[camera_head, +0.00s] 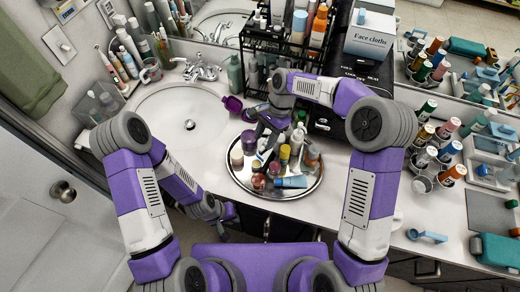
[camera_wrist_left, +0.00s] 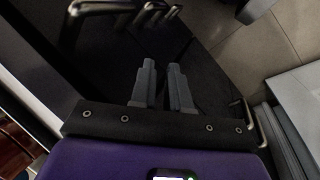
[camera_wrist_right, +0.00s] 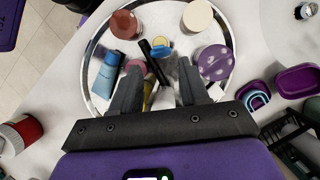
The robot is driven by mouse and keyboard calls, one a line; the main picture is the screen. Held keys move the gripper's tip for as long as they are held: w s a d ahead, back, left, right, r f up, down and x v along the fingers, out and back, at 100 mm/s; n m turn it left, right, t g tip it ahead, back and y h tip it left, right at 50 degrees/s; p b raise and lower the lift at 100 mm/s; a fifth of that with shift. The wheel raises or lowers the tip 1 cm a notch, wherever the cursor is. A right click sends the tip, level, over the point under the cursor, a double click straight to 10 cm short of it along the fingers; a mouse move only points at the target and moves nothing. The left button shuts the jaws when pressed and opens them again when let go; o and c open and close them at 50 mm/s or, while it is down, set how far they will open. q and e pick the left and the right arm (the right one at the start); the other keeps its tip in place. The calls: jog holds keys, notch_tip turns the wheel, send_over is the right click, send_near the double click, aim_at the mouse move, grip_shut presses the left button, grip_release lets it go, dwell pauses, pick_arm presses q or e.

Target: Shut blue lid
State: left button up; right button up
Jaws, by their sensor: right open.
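A small yellow and blue item (camera_wrist_right: 161,44) lies among the jars on the round tray (camera_wrist_right: 90,75); I cannot tell whether its blue part is the lid. A blue tube (camera_wrist_right: 107,72) lies on the tray and also shows in the head view (camera_head: 291,182). My right gripper (camera_wrist_right: 157,75) is open above the tray, its fingers over small bottles, holding nothing visible. It partly hides what stands beneath it. My left gripper (camera_wrist_left: 161,75) is empty, with a narrow gap between its fingers, low in front of the counter.
A jar with a purple spotted lid (camera_wrist_right: 215,62) and a white-lidded jar (camera_wrist_right: 197,18) crowd the tray. A purple container (camera_wrist_right: 295,80) stands beside it. The sink (camera_head: 180,118) lies left of the tray. A black rack (camera_head: 275,45) stands behind. Cabinet handles (camera_head: 267,226) stick out below.

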aim_at(259, 158)
jog(key=x, duration=0.6)
jog(key=shift+s, duration=0.15)
jog(key=shift+f, duration=0.1)
jog(key=shift+c, duration=0.2)
grip_shut()
